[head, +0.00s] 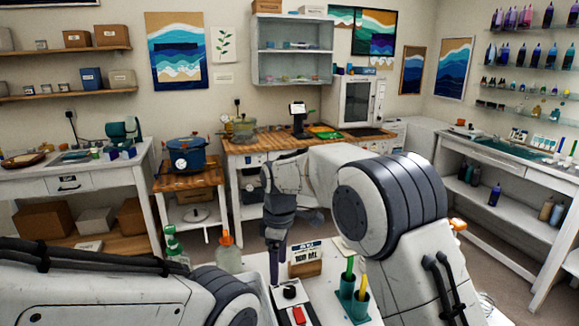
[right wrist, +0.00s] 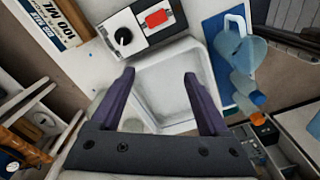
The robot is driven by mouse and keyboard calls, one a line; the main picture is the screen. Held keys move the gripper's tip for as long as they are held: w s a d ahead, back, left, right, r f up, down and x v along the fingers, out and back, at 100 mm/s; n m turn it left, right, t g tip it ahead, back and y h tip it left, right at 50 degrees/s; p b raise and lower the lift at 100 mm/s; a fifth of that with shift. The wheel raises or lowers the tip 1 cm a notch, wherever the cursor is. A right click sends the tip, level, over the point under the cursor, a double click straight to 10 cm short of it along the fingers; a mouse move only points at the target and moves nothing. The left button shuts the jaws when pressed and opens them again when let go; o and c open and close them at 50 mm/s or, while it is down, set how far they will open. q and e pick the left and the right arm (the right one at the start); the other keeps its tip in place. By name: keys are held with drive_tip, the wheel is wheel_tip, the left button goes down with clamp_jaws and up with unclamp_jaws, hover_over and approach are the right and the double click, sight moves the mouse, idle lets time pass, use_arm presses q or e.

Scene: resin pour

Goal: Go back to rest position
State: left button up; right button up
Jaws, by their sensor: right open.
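My right gripper (head: 275,275) hangs pointing down over the near white worktable (head: 330,300) in the head view. In the right wrist view its two dark fingers (right wrist: 161,75) stand wide apart with nothing between them. A white shallow tray (right wrist: 170,85) lies below and beyond the fingers; I see no contact. My left arm crosses the lower left of the head view, and its gripper is outside the picture.
Near my right gripper are a device with black knob and red part (right wrist: 150,25), a 100 ML sign (head: 305,257), green cups (head: 358,303) and an orange-capped bottle (head: 228,255). A blue pitcher (right wrist: 237,48) is at right in the wrist view. Benches line the walls.

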drive_tip(key=s+d+r+m, duration=0.1)
drive_tip(key=s+r+m, duration=0.1)
drive_tip(key=s, duration=0.7)
drive_tip(key=s+d+r+m, duration=0.1)
drive_tip(key=s+r+m, duration=0.1)
drive_tip(key=s, duration=0.8)
drive_tip(key=s+d+f+m, duration=0.3)
drive_tip(key=s+d+m, duration=0.1)
drive_tip(key=s, duration=0.8)
drive_tip(key=shift+s+d+y, duration=0.3)
drive_tip(key=shift+s+d, duration=0.05)
drive_tip(key=shift+d, duration=0.35)
